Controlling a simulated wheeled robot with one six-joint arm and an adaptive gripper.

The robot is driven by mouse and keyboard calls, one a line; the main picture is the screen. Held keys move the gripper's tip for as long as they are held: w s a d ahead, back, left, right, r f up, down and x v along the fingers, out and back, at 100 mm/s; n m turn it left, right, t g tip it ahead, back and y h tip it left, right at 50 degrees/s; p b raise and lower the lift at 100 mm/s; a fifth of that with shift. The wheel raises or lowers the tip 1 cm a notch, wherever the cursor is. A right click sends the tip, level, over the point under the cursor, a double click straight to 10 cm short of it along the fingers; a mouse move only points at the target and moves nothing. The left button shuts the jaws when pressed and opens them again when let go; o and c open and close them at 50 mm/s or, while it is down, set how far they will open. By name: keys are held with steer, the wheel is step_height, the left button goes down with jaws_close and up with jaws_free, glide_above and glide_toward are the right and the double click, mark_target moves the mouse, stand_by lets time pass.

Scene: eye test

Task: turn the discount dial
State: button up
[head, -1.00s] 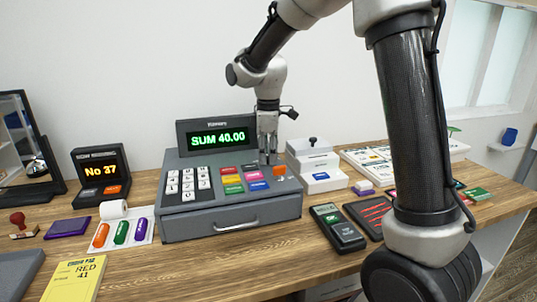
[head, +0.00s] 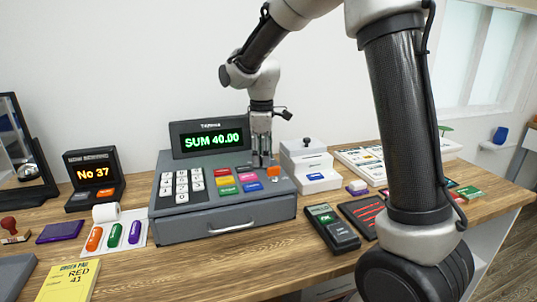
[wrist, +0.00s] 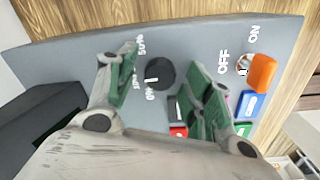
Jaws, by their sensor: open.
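The discount dial (wrist: 160,74) is a round black knob with a white mark, on the grey top of the cash register (head: 225,226). In the wrist view the mark lies on the dial's left side, beside printed percent labels, with 50% at the upper end and 0% at the lower end. My gripper (wrist: 161,62) is open, its green-padded fingers on either side of the dial with gaps showing. I cannot tell how far above the panel the fingertips are. In the head view my gripper (head: 262,164) is over the register's right part and the dial cannot be made out.
An orange lever (wrist: 262,73) by the OFF and ON labels stands close to the right finger. Coloured keys (head: 236,180) are beside the fingers. The register's display (head: 210,140) reads SUM 40.00. A white box-like device (head: 311,170) stands right of the register.

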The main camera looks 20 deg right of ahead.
steer(key=n, duration=1.1)
step_height(320, 180, up, 8)
steer(key=shift+f, duration=0.25)
steer(key=s+d+r+m+t, duration=0.1)
steer(key=s+d+m, duration=0.6)
steer(key=s+m, duration=0.4)
steer(key=s+d+r+m+t, duration=0.1)
steer(key=s+d+m+t, duration=0.1)
steer(key=s+d+m, duration=0.5)
steer(key=s+m, duration=0.3)
steer(key=s, duration=0.4)
steer(key=shift+r+m, duration=0.3)
steer(key=shift+m, duration=0.1)
